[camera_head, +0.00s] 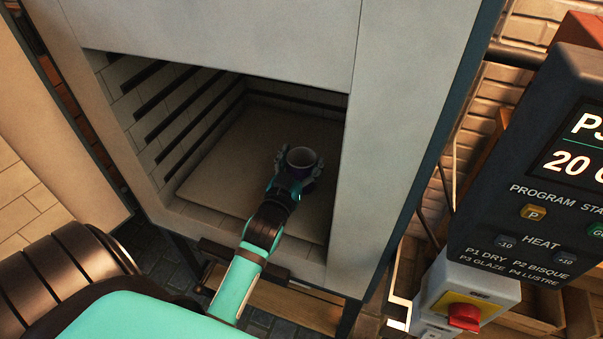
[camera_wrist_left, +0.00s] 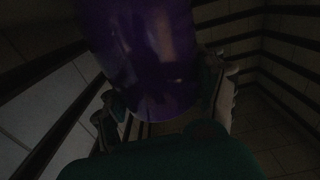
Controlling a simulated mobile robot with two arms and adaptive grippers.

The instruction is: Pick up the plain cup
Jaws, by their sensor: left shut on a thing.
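My left gripper (camera_head: 297,172) reaches into the open kiln chamber in the head view and is shut on a cup (camera_head: 302,157). The cup's pale round rim and hollow inside face up toward the head camera. In the left wrist view the cup (camera_wrist_left: 145,60) is dark purple and glossy, and stands between the two fingers of the left gripper (camera_wrist_left: 165,105). The wrist view is very dark, so I cannot tell whether the cup touches the kiln floor. My right gripper is not in view.
The kiln floor (camera_head: 225,150) around the gripper is bare. Dark slotted ribs line the kiln walls. The kiln's pale front frame (camera_head: 355,210) borders the opening closely on the right. A control panel (camera_head: 540,170) and a box with a red switch (camera_head: 463,317) stand farther right.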

